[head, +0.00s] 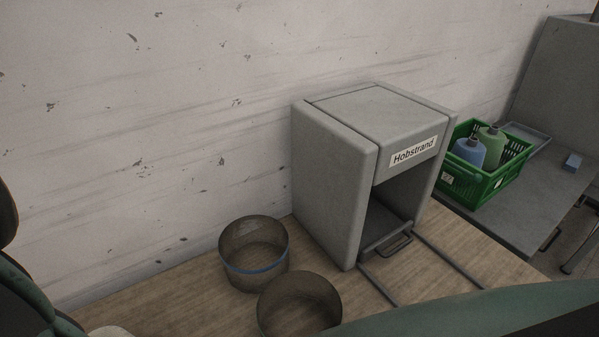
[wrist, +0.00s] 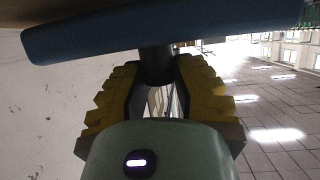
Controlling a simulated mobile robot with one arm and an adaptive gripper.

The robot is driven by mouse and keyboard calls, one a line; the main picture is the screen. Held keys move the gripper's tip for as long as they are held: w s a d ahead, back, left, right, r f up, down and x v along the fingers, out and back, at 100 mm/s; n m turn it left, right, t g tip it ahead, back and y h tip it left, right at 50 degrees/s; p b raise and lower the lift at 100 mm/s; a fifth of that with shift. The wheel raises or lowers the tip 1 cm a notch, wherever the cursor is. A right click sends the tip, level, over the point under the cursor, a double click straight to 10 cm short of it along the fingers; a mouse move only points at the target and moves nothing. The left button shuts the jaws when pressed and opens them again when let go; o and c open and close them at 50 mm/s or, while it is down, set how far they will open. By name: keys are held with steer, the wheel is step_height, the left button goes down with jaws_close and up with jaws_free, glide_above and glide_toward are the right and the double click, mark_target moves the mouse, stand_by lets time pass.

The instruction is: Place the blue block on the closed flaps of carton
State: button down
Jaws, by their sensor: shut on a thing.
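My gripper (wrist: 157,78) shows in the wrist view, its two yellow-padded fingers shut on the dark round stem of a blue-ended thing (wrist: 157,62). A long, flat blue part (wrist: 160,30) spans the top of that view, above the stem; its far side is hidden. I cannot tell whether it is the task's block. A small blue block (head: 573,162) lies on the grey bench at the right of the head view, apart from my gripper. I see no carton with closed flaps in either view.
A grey box-shaped machine (head: 335,180) marked "Hobstrand", open at the front, stands on the wooden table (head: 190,295) with two mesh bins (head: 254,255) (head: 300,305) beside it. A green crate (head: 487,188) with bottles stands on the grey bench (head: 535,205).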

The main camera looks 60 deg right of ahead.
steer(key=shift+w+f, duration=0.1)
steer(key=shift+f, duration=0.05)
steer(key=shift+f, duration=0.2)
steer(key=c, duration=0.9)
jaws_free()
steer(key=shift+o, duration=0.2)
steer(key=shift+r, duration=0.15)
steer(key=shift+d, duration=0.3)
steer(key=b+v, duration=0.2)
steer(key=v, duration=0.9)
steer(key=shift+s+d, duration=0.15)
steer(key=shift+s, duration=0.1)
steer(key=shift+r, duration=0.15)
